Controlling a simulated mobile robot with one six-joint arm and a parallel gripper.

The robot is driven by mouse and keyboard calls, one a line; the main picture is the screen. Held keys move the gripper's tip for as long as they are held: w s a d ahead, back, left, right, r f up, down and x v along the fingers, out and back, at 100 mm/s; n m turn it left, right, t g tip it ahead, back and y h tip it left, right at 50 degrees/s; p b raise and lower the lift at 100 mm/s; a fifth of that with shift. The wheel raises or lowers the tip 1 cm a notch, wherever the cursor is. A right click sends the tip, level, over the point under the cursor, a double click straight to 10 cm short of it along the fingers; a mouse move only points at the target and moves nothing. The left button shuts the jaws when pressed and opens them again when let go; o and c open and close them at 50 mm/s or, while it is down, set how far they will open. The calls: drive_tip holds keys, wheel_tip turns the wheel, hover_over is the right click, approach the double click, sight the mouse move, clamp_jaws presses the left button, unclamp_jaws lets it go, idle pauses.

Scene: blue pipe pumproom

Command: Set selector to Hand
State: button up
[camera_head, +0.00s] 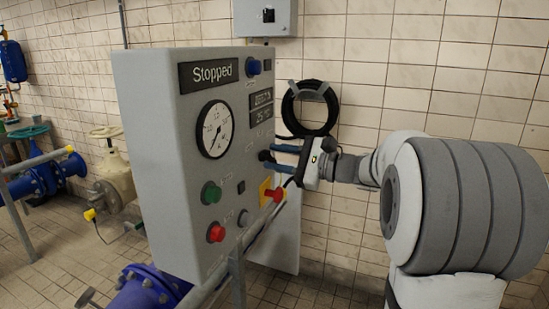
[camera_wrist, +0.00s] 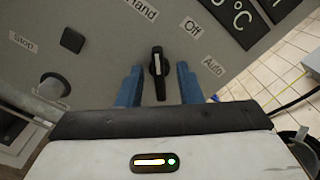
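The selector (camera_wrist: 158,68) is a black knob with a white line on the grey control panel (camera_head: 165,140). In the wrist view its line points up, slightly left, toward the Hand label (camera_wrist: 140,8). The Off label (camera_wrist: 193,27) and Auto label (camera_wrist: 213,66) lie farther to the right. My gripper (camera_wrist: 160,80) is open, with one blue finger on each side of the knob and visible gaps between. In the head view my gripper (camera_head: 272,156) is at the panel's right side, and I cannot make out the knob clearly there.
The panel carries a "Stopped" display (camera_head: 208,73), a gauge (camera_head: 215,129), a green button (camera_head: 210,193), a red button (camera_head: 216,232) and a red emergency stop (camera_head: 273,194) on yellow. A coiled hose (camera_head: 292,118) hangs behind.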

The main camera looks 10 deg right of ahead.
drive_tip(key=v, duration=0.7)
drive_tip(key=shift+b, duration=0.35)
drive_tip(key=shift+s, duration=0.1)
drive_tip(key=s+a+f+n+g+h, duration=0.6)
drive_tip(key=s+a+f+n+g, duration=0.1)
drive_tip(key=s+a+f, duration=0.45)
drive_tip(key=s+d+f+n+g+h+p, duration=0.1)
drive_tip(key=s+d+f+n+h, duration=0.3)
drive_tip(key=s+f+n+h, duration=0.4)
drive_tip(key=s+n, duration=0.1)
drive_tip(key=s, duration=0.2)
drive_tip(key=shift+s+d+f+n+h+p, duration=0.2)
drive_tip(key=shift+s+d+n+h+p, duration=0.1)
drive_tip(key=shift+s+d+p, duration=0.1)
